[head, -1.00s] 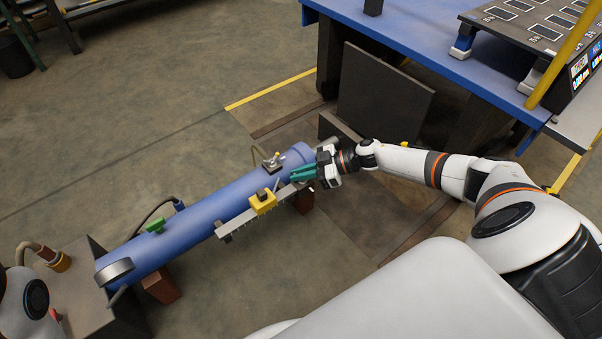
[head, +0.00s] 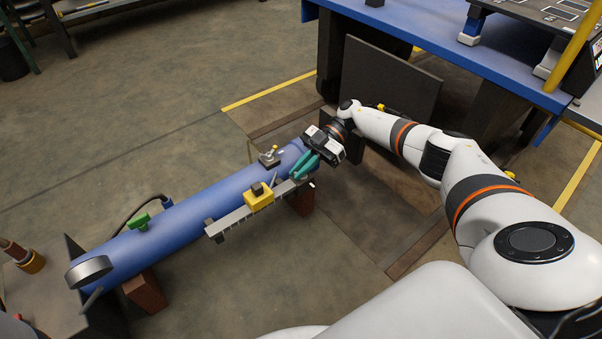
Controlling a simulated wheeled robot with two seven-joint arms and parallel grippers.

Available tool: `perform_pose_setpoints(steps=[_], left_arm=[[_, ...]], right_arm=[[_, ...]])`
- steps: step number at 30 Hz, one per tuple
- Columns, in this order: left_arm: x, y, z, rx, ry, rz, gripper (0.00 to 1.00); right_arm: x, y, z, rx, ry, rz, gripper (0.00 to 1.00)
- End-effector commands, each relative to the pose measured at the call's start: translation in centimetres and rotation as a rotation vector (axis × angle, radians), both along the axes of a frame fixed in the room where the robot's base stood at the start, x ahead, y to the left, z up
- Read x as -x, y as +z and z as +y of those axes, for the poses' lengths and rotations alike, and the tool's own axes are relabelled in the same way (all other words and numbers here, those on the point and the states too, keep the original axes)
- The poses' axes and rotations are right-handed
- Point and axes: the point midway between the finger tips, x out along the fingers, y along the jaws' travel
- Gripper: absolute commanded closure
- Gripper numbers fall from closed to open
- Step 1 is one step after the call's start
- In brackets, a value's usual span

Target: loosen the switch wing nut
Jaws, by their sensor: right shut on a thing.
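A blue cylinder (head: 190,205) lies diagonally on dark red supports. A grey rail (head: 230,222) with a yellow block (head: 258,197) runs along its near side. My right gripper (head: 302,168), with teal fingers, is at the cylinder's right end, close to the rail's end. It is shut on a small part that the fingers hide; I cannot tell whether it is the switch wing nut. A small metal fitting (head: 269,158) sits on top of the cylinder, left of the fingers. A green wing-shaped piece (head: 139,221) sits further left on the cylinder. My left gripper is out of view.
A blue table (head: 460,55) with a dark panel (head: 388,88) below it stands behind my right arm. A dark box (head: 60,290) with a brass fitting (head: 30,260) is at the lower left. The floor in front of the cylinder is clear.

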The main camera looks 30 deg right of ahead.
Motion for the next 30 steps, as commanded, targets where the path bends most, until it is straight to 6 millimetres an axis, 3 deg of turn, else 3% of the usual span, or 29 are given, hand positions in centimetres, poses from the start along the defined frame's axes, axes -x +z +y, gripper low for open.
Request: perform_pose_setpoints(steps=[16,18,21,30], left_arm=[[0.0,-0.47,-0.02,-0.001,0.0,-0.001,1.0],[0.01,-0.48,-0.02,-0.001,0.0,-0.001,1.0],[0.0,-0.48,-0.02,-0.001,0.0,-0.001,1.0],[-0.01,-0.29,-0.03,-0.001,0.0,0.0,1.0]], right_arm=[[0.08,-0.1,0.1,0.001,0.031,0.002,1.0],[0.08,-0.1,0.1,0.0,0.031,0.002,0.82],[0.07,-0.08,0.09,0.0,0.03,0.001,0.68],[0.08,0.11,0.04,0.0,0.028,0.001,0.68]])
